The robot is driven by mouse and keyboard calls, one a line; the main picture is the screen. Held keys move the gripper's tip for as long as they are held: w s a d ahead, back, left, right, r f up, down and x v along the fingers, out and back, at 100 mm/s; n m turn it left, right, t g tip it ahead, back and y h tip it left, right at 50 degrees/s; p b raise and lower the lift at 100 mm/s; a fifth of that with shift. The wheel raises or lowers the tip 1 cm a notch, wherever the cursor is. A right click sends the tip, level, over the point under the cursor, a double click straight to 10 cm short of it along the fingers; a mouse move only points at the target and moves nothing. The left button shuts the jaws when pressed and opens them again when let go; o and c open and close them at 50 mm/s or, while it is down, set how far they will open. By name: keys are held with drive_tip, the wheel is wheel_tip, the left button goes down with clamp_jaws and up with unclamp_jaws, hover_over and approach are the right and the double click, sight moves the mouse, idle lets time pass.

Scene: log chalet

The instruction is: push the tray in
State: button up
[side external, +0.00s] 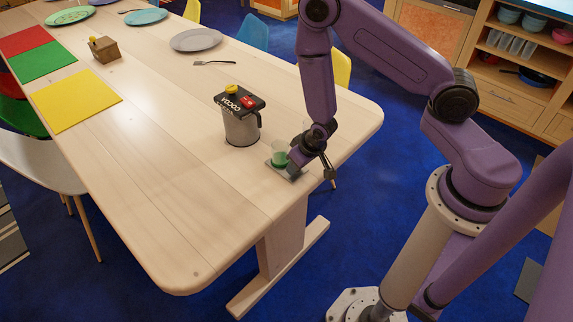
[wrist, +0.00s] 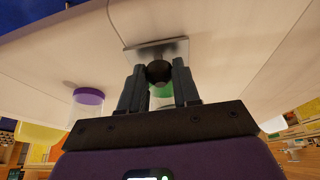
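Green shows behind the fingers.
The pale table (side external: 160,190) is clear in front of the machine. A fork (side external: 214,63), a grey plate (side external: 196,40), a small wooden box (side external: 104,49) and coloured mats (side external: 76,100) lie farther back. A purple-rimmed clear vessel (wrist: 88,98) shows left in the wrist view.

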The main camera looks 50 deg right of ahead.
sight(279, 144)
drive_tip(key=shift+c, duration=1.4)
drive_tip(key=shift+w+d, duration=0.15)
drive_tip(key=shift+w, duration=4.15)
drive_tip(key=o, duration=1)
drive_tip(key=shift+r, duration=2.95)
